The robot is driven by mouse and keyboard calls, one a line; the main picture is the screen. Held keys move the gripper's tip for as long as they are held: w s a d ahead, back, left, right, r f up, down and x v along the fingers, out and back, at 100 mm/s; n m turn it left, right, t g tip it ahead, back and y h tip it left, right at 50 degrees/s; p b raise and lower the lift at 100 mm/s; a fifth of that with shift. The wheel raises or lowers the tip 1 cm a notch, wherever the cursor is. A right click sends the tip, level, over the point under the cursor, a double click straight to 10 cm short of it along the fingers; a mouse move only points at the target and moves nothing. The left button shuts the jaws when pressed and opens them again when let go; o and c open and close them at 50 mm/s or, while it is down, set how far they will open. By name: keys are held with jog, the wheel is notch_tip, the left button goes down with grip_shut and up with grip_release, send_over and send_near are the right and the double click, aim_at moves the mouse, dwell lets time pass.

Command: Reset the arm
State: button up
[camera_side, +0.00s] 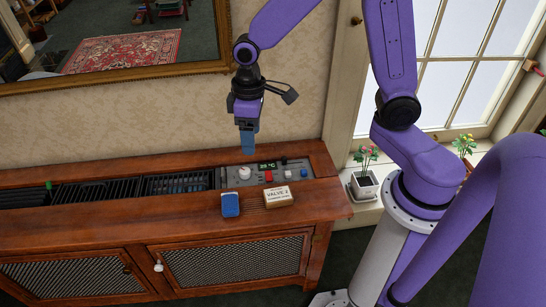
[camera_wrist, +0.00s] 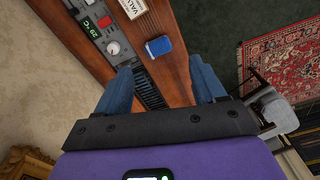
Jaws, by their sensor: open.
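My gripper (camera_side: 248,152) hangs from my purple arm above the wooden cabinet (camera_side: 120,242), pointing down. In the side view it is above and slightly behind the left end of the control panel (camera_side: 257,184). It appears clear of the panel. In the wrist view my gripper (camera_wrist: 163,82) has its two blue fingers spread apart, with nothing between them. The cabinet top and its dark grille show beyond the fingers.
The panel has a white knob (camera_side: 244,173), a red button (camera_side: 268,176) and a green display. A blue block (camera_side: 231,204) and a "VALVE 2" plaque (camera_side: 278,197) lie in front. A potted plant (camera_side: 364,184) stands right of the cabinet. A framed mirror (camera_side: 120,78) hangs behind.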

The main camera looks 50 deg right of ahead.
jog(key=s+d+r+n, duration=0.1)
jog(key=s+r+n, duration=0.1)
jog(key=s, duration=0.8)
jog(key=s+d+r+n, duration=0.2)
jog(key=s+r+n, duration=0.1)
jog(key=s, duration=0.7)
jog(key=shift+s+n, duration=0.3)
jog(key=shift+n, duration=0.2)
jog(key=shift+o, duration=0.9)
jog(key=shift+s+d+r, duration=0.1)
jog(key=shift+s+r, duration=0.05)
jog(key=shift+s, duration=0.15)
jog(key=o, duration=0.4)
jog(key=w+d+f+m, duration=0.1)
jog(key=w+d+f, duration=0.1)
jog(key=w, duration=0.7)
jog(key=w+d+f+m, duration=0.1)
jog(key=w+d, duration=0.2)
jog(key=w, duration=0.7)
jog(key=w+d+f+m, duration=0.1)
jog(key=w+d+f, duration=0.25)
jog(key=d, duration=0.45)
jog(key=w+d+f, duration=0.3)
jog(key=w+d, duration=0.2)
jog(key=d, duration=0.3)
notch_tip(320, 180, down, 10)
jog(key=shift+w+d+r, duration=0.15)
jog(key=shift+r, duration=0.05)
